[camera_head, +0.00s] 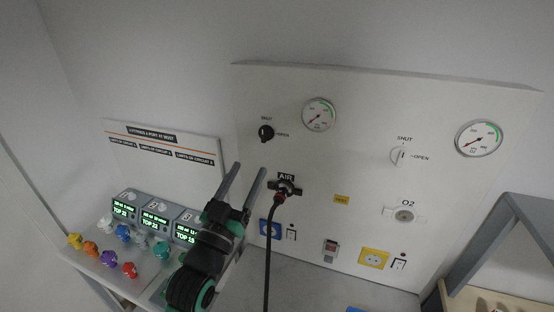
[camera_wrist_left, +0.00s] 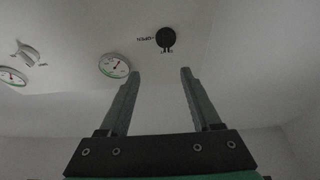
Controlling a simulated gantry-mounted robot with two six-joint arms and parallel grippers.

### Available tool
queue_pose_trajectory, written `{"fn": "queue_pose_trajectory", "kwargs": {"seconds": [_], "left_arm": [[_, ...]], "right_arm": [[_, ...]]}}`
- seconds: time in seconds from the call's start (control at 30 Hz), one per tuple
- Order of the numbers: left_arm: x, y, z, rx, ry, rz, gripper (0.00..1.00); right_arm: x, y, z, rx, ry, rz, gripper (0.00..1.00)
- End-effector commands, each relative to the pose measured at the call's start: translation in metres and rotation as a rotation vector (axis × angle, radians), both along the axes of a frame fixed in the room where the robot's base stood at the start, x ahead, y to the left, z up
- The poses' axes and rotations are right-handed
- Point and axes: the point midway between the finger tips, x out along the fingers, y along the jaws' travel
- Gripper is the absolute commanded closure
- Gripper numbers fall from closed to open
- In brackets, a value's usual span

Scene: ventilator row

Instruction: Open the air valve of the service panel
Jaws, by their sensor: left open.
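The service panel (camera_head: 365,92) is a white board on the wall. The air valve is a black knob (camera_head: 265,132) at its upper left, with SHUT above it and OPEN to its right; which way its handle points is unclear. The AIR outlet (camera_head: 285,187) below has a dark hose plugged in. My left gripper (camera_head: 250,168) is open and empty, its fingertips below the knob in the head view. In the left wrist view the black knob (camera_wrist_left: 166,39) appears upside down, just beyond the gap between the fingertips (camera_wrist_left: 160,72). My right gripper is not in view.
Gauges (camera_head: 319,114) (camera_head: 479,138) and a white O2 valve (camera_head: 399,156) are on the panel. The black hose (camera_head: 269,250) hangs right of my left arm. Ventilator displays (camera_head: 155,217) and coloured knobs (camera_head: 109,257) stand at left. A grey frame (camera_head: 500,225) is at right.

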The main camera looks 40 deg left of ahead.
Motion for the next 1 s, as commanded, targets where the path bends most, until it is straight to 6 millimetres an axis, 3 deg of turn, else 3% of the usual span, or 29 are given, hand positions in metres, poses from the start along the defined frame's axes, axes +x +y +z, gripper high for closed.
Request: {"fn": "queue_pose_trajectory", "kwargs": {"seconds": [0.27, 0.7, 1.0], "left_arm": [[0.007, 0.009, 0.005, 0.000, -0.001, 0.012, 0.35], [0.084, 0.034, 0.039, 0.000, 0.000, 0.011, 0.35], [0.100, 0.039, 0.045, 0.000, -0.002, 0.009, 0.35]], "right_arm": [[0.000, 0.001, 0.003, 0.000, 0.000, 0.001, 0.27], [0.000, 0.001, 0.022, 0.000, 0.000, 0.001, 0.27], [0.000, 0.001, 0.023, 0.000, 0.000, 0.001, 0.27]]}}
